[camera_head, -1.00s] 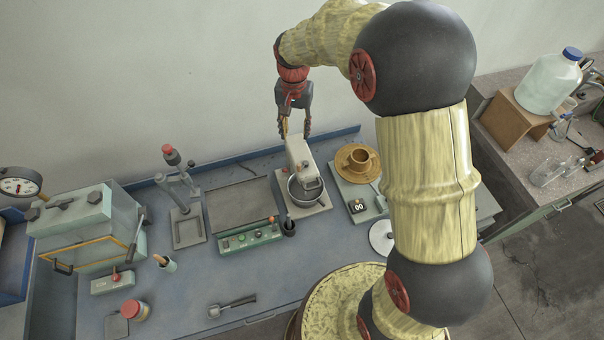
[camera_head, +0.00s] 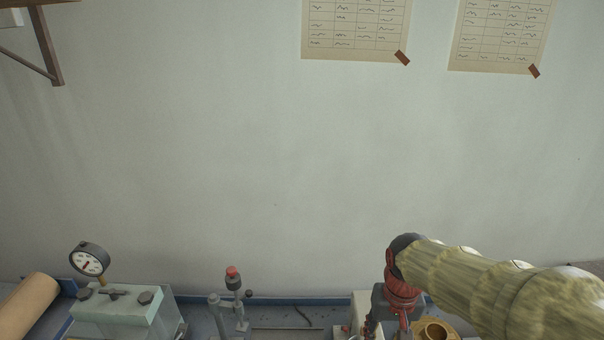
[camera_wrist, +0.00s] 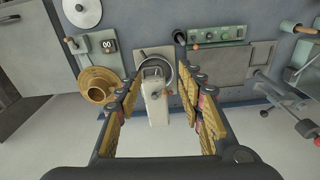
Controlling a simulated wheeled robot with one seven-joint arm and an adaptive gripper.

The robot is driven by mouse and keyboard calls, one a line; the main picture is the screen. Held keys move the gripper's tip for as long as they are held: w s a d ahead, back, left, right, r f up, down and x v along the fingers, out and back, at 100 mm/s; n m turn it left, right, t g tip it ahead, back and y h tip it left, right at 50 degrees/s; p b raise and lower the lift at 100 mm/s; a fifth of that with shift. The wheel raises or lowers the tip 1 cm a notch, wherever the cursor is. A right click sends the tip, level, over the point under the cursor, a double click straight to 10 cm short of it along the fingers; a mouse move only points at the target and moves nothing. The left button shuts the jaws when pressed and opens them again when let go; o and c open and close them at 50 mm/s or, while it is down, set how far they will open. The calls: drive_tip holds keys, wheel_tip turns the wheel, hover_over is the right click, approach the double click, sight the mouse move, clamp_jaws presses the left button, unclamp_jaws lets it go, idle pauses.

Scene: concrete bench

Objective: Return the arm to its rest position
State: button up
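My gripper (camera_wrist: 158,78) is open and empty in the wrist view, its two fingers spread wide. No object is between the fingers. In the head view my arm comes in from the lower right, with its red wrist joint low in the picture; the fingertips are not clear there.
In the head view a gauge (camera_head: 88,262) stands lower left, a wall shelf (camera_head: 45,40) upper left. The wall between is bare.

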drive_tip(key=s+f+t+b, duration=0.4)
drive_tip(key=s+f+b, duration=0.3)
drive_tip(key=s+b, duration=0.5)
drive_tip(key=b, duration=0.4)
drive_tip(key=shift+s+d+n+t, duration=0.35)
drive_tip(key=shift+d+n+t, duration=0.05)
drive_tip(key=shift+r, duration=0.1)
idle(0.5)
